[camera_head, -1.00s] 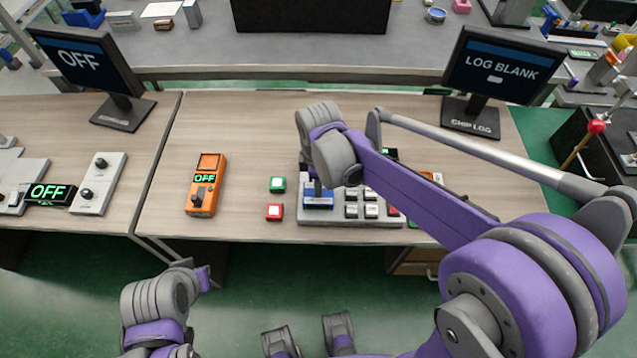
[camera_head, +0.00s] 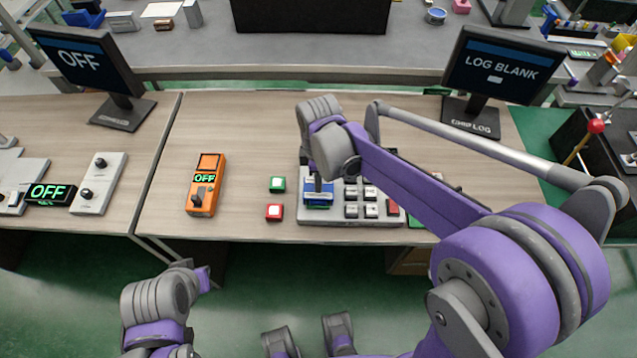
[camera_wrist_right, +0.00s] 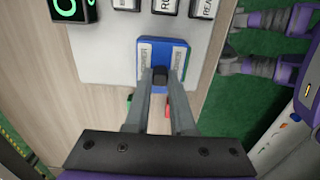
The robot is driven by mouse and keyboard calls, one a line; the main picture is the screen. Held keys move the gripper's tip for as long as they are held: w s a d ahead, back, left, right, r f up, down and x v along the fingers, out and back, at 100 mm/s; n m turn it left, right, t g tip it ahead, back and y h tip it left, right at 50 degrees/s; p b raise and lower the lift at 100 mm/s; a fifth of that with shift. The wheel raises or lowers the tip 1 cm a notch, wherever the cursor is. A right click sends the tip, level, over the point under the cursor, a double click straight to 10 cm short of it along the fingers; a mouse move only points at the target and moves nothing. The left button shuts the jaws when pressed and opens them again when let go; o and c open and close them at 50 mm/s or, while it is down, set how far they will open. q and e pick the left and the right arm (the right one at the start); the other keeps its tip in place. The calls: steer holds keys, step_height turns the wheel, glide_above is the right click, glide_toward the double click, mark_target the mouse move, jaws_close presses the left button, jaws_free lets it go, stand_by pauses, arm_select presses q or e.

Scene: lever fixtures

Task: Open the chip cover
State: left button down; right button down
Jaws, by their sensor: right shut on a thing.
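The chip cover is a small blue block (camera_head: 318,200) at the left end of a grey panel on the middle table. In the right wrist view the blue cover (camera_wrist_right: 148,49) has pale label strips on both sides and a dark knob at its lower middle. My right gripper (camera_head: 318,184) comes down over it in the head view, partly hiding it. In the right wrist view my right gripper (camera_wrist_right: 160,78) is shut on the dark knob of the cover. My left arm shows at the lower left of the head view, away from the table; its fingers do not show.
The grey panel (camera_head: 340,216) carries several labelled keys right of the cover. A green button (camera_head: 277,184) and a red button (camera_head: 273,212) stand left of it, then an orange device (camera_head: 206,185) reading OFF. A monitor (camera_head: 502,65) reads LOG BLANK.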

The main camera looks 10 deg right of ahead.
steer(key=w, duration=0.2)
steer(key=w+d, duration=0.1)
steer(key=w, duration=0.2)
steer(key=w+d, duration=0.1)
steer(key=w, duration=0.1)
steer(key=shift+w, duration=0.15)
steer(key=shift+w+d, duration=0.1)
steer(key=shift+w, duration=0.1)
steer(key=shift+r, duration=0.1)
steer(key=c, duration=1.1)
jaws_free()
steer(key=o, duration=0.3)
steer(key=shift+w, duration=0.1)
steer(key=shift+o, duration=0.2)
